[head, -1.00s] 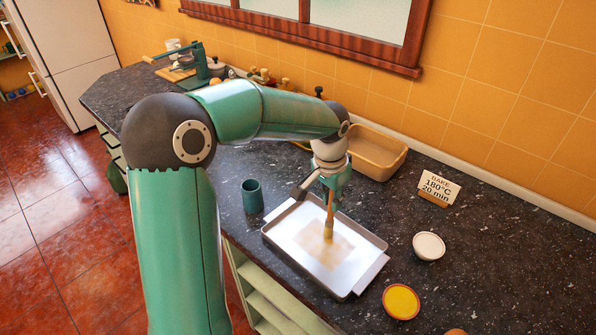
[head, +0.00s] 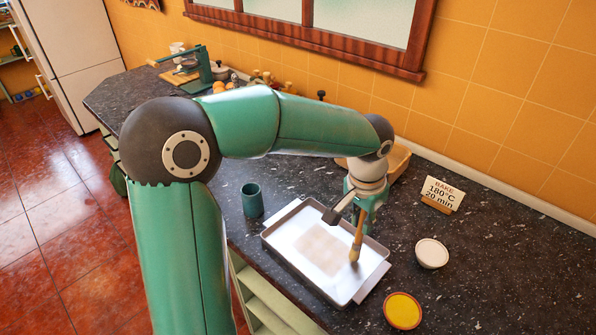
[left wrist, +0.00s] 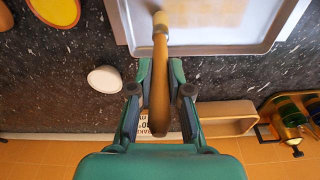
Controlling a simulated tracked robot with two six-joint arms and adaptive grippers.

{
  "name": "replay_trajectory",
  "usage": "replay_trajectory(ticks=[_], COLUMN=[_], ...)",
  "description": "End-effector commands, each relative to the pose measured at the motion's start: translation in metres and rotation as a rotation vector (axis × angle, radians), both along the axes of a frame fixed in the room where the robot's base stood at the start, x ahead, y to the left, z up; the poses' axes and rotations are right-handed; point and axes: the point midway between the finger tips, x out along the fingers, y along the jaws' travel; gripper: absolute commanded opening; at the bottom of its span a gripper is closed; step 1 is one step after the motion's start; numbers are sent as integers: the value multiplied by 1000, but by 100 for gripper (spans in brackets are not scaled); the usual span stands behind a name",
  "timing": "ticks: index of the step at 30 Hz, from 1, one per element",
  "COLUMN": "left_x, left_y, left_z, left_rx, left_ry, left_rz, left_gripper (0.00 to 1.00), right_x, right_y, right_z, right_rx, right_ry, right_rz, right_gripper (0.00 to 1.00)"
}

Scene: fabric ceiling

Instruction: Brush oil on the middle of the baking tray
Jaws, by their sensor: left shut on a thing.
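The baking tray (head: 292,224) lies on the dark counter, with a pale tan oil patch (head: 318,246) in its middle. My left gripper (head: 358,205) is shut on the wooden handle of the brush (head: 357,238), which hangs bristles down over the right part of the tray. In the left wrist view the brush (left wrist: 160,75) runs between the fingers (left wrist: 160,92), its head over the tray rim (left wrist: 200,49). I cannot tell whether the bristles touch the tray. An orange bowl of yellow oil (head: 402,310) stands to the right of the tray. My right gripper is not in view.
A white bowl (head: 431,253) and a sign reading "BAKE 180°C 20 min" (head: 441,193) stand right of the tray. A green cup (head: 252,200) stands to its left. A tan bin (head: 398,160) is partly hidden behind my wrist. The far right counter is clear.

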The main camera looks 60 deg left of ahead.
Motion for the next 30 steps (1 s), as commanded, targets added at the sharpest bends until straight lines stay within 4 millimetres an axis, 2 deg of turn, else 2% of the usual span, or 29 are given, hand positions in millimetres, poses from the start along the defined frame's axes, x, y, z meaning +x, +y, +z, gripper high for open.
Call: replay_trajectory(ticks=[1,18,30], left_x=[1,1,3], left_y=[0,0,-1], left_z=[11,61,66], left_rx=[1,1,0], left_ry=[-5,-5,-5], left_rz=[0,0,-4], left_gripper=[0,0,0], right_x=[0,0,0], right_y=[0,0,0], right_z=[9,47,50], right_rx=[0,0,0], right_ry=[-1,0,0], right_rz=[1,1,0], right_gripper=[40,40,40])
